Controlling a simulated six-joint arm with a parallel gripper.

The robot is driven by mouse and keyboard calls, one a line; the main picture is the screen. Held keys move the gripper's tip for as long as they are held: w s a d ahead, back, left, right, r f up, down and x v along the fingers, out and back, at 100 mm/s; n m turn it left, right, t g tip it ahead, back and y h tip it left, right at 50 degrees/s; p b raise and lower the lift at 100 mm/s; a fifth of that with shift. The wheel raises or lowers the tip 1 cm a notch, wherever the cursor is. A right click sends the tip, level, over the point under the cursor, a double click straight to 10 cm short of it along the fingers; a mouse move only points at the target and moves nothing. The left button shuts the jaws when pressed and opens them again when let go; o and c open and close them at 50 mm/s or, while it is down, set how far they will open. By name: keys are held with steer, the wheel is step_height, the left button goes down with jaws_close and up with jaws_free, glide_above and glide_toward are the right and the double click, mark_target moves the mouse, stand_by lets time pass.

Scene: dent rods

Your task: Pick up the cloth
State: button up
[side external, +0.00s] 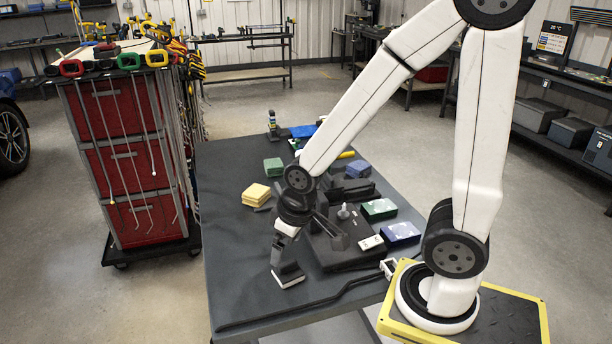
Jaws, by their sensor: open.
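Folded, cloth-like stacks lie on the dark table: a yellow one (256,194) at the left, a green one (273,167) behind it, and a blue one (358,169) farther right. I cannot tell which is the cloth of the task. My gripper (283,262) points down over the table's front left, in front of the yellow stack and apart from it. It is open; its fingertips are small and hard to make out. A dark block with a pale base (288,276) is right at the fingertips; I cannot tell whether they touch it.
A black case or tray (340,250) with tools lies right of my gripper. Green (379,209) and blue (401,233) boxes stand at the table's right. A black cable (290,314) runs along the front edge. A red tool cart (125,160) stands left. The table's left front is bare.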

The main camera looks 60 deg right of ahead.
stand_by(0.4)
steer(key=w+d+m+t, duration=0.3)
steer(key=w+d+m, duration=0.3)
steer(key=w+m, duration=0.6)
steer(key=m+t+h, duration=0.4)
steer(key=m+h, duration=0.5)
steer(key=m, duration=2.3)
glide_above(275, 166)
steer(key=a, duration=0.1)
step_height(275, 166, down, 2)
steer(key=shift+a+f, duration=0.15)
steer(key=shift+f, duration=0.1)
steer(key=shift+d+m+h, duration=0.4)
steer(key=shift+d+m, duration=0.2)
steer(key=shift+m, duration=0.1)
steer(key=shift+f, duration=1.8)
steer(key=shift+f, duration=0.1)
